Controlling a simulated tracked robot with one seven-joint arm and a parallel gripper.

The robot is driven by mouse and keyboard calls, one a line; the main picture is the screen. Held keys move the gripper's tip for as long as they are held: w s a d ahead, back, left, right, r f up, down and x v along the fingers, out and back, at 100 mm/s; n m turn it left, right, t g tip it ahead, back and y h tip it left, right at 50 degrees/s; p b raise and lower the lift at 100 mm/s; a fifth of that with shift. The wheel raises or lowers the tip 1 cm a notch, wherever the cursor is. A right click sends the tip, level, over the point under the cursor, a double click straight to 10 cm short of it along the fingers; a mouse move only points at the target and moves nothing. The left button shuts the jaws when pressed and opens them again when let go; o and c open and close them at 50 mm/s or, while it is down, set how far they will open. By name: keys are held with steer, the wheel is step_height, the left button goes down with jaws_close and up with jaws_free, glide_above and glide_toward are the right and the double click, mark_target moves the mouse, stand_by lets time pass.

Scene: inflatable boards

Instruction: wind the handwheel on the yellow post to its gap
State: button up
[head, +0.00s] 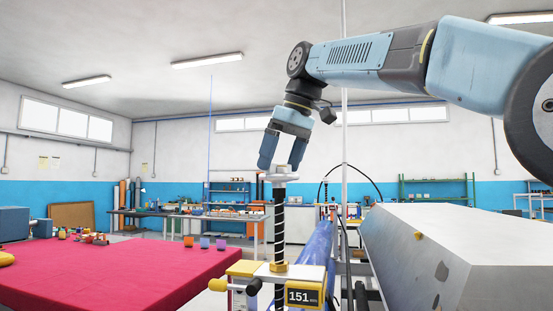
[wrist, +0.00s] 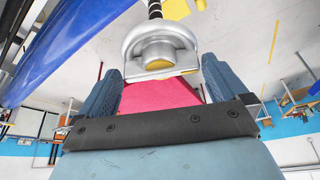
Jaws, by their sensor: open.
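The handwheel (head: 278,175) is a silver metal wheel on top of an upright black threaded screw (head: 279,225). The screw rises from a post with a yellow top block (head: 246,268) and a display reading 151, its unit too small to be sure of. My gripper (head: 282,162) points down from above, with its blue fingers open and their tips close over the wheel. In the wrist view the wheel (wrist: 160,42) lies between and just beyond the open fingertips (wrist: 161,78). I cannot tell whether a finger touches it.
A red table (head: 120,272) with small coloured blocks lies at left. A big grey-white block (head: 470,250) stands close at right, and a blue roll (head: 316,255) lies behind the post. A thin pale vertical pole (head: 344,130) rises just right of my gripper.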

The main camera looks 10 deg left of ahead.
steer(key=c, duration=0.8)
steer(key=shift+n, duration=0.5)
steer(key=o, duration=0.8)
steer(key=v, duration=1.3)
steer(key=shift+w+d+r, duration=0.15)
steer(key=shift+d+r, duration=0.15)
